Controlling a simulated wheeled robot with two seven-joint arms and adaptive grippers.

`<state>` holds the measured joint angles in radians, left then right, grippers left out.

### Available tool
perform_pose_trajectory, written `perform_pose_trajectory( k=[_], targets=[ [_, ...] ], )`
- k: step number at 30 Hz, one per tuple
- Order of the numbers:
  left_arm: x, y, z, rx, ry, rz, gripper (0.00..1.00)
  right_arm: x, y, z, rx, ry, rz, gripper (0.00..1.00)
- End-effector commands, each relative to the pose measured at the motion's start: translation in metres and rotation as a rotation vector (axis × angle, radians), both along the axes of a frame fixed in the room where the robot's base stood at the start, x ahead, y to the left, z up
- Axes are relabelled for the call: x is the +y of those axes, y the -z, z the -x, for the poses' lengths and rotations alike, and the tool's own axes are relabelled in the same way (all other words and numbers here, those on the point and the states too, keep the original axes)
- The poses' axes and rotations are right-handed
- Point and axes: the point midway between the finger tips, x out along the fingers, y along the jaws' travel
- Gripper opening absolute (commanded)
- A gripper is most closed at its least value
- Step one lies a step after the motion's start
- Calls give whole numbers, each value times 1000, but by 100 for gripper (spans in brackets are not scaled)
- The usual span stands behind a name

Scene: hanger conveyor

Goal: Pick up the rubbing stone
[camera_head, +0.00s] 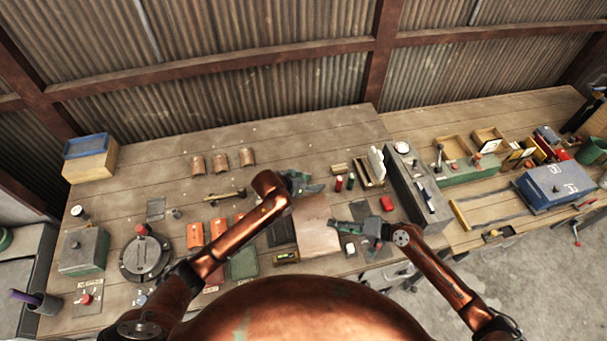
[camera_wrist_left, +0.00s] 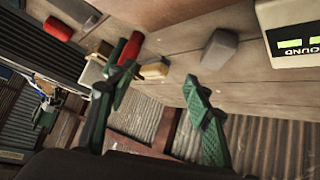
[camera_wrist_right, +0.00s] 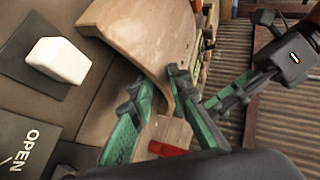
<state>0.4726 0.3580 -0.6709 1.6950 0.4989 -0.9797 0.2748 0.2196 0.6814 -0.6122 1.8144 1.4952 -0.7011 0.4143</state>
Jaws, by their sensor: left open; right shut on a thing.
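A grey block (camera_wrist_left: 220,48) lies on the table in the left wrist view, and a white block (camera_wrist_right: 58,60) lies on a dark mat in the right wrist view. I cannot tell for sure which is the rubbing stone. My left gripper (camera_head: 308,187) is open and empty above the table; in the left wrist view (camera_wrist_left: 155,80) the grey block is just beyond its fingers, apart from them. My right gripper (camera_head: 336,225) is shut on the edge of a curved tan sheet (camera_wrist_right: 140,25), which also shows in the head view (camera_head: 315,228).
A red cylinder (camera_head: 350,182) and a green cylinder (camera_head: 338,184) stand near my left gripper. A red object (camera_head: 386,203) lies right of my right gripper. A long grey box (camera_head: 415,185) stands further right. Curved brown tiles (camera_head: 222,160) lie at the back left.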

Motion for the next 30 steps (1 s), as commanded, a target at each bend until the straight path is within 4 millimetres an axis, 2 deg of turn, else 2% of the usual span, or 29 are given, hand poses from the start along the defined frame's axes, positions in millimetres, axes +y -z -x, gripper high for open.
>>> perform_pose_trajectory(
  k=[4,12,17,20,30],
  targets=[
    [3,-11,-10,108,5,-102,46,-2,3,1,3,-2,6,0],
    [41,-28,-20,258,-83,-269,46,-1,3,1,2,-1,6,0],
    [56,-33,-23,295,-122,-313,46,-1,3,1,2,-1,6,0],
    [58,-27,-26,304,-131,-322,46,-1,3,1,3,0,5,0],
    [48,21,-44,303,-132,-321,46,-1,3,1,3,0,5,0]
  ],
)
